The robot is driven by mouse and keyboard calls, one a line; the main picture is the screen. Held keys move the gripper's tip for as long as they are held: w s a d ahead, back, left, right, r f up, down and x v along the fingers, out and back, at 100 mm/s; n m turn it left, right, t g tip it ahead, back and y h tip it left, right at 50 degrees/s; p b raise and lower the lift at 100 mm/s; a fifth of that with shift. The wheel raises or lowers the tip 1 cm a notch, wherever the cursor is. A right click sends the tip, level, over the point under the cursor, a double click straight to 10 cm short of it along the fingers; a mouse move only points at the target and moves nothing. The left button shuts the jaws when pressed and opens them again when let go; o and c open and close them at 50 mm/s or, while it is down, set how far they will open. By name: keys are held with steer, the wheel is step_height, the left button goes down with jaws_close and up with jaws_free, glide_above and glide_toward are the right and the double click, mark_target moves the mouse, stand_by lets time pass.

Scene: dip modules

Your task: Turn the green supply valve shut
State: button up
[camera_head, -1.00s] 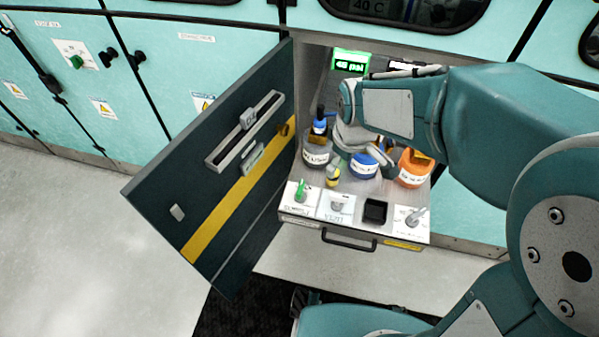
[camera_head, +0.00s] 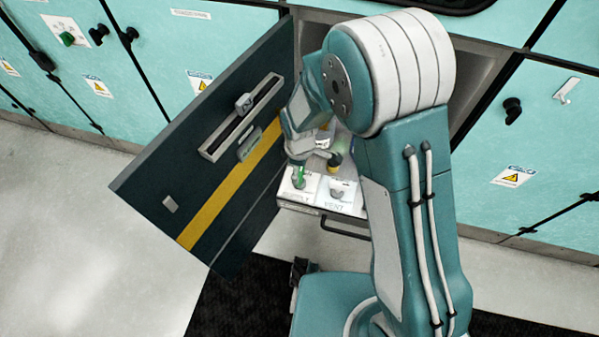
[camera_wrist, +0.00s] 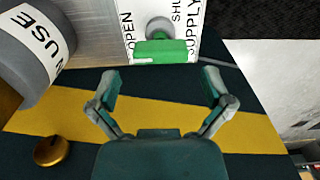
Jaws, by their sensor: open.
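The green supply valve handle (camera_head: 299,177) stands on a white plate (camera_head: 291,188) at the left of the drawer front. In the wrist view the green handle (camera_wrist: 163,50) lies crosswise in the picture, beside a round grey knob base, on a plate (camera_wrist: 184,12) with the words OPEN, SHUT and SUPPLY. My gripper (camera_wrist: 162,80) is open and empty. Its two fingers stand wide apart, left and right of the handle and lower in the picture, with no visible contact. In the head view my gripper (camera_head: 316,155) is just above the valve, partly hidden by my arm.
A dark open door (camera_head: 215,155) with a yellow stripe stands left, close to my gripper. A VENT valve (camera_head: 337,189) is right of the supply plate. A grey jar (camera_wrist: 35,50) and a brass knob (camera_wrist: 52,151) show in the wrist view.

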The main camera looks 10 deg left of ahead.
mark_target(300, 173)
steer(key=shift+f, duration=1.75)
steer(key=c, duration=1)
steer(key=shift+o, duration=0.2)
steer(key=shift+m, duration=0.3)
steer(key=m, duration=0.3)
steer(key=shift+m, duration=0.3)
steer(key=m, duration=0.4)
steer(key=shift+m, duration=0.3)
steer(key=m, duration=0.9)
steer(key=shift+s, duration=0.1)
